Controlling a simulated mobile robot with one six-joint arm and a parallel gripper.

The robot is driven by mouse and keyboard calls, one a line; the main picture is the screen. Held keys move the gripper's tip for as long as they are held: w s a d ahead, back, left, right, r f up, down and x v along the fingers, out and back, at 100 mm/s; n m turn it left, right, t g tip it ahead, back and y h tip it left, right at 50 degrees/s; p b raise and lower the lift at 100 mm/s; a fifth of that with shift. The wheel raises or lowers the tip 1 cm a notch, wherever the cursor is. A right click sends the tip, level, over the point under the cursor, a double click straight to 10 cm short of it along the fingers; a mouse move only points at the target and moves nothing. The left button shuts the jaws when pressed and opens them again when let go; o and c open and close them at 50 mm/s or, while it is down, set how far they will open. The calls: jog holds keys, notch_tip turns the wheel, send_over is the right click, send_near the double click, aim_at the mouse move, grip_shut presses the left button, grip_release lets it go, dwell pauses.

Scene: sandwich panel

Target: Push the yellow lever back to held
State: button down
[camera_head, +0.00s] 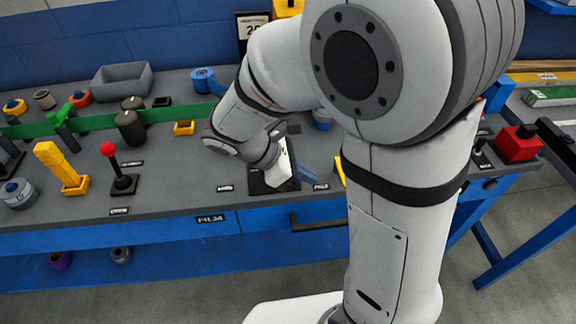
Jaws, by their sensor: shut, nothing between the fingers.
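A thick yellow lever (55,160) stands at the left of the bench, tilted up and to the left from its yellow base. Another yellow part (340,169) shows only as a sliver at the edge of my arm; I cannot tell if it is a lever too. My gripper (287,178) is low over a black plate near the bench's front edge, far to the right of the thick yellow lever and to the left of the sliver. It is shut and empty; its fingers are hard to make out. My arm covers the bench to its right.
A red-knobbed lever (109,151) stands just right of the thick yellow lever. A green bar (95,125), dark knobs (131,127) and a grey bin (122,82) are behind. A red box (516,144) is at the right. Bare bench lies left of my gripper.

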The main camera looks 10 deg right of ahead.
jog(key=shift+d+f, duration=0.25)
jog(key=shift+d, duration=1)
jog(key=shift+d+f, duration=0.25)
jog(key=shift+d, duration=1)
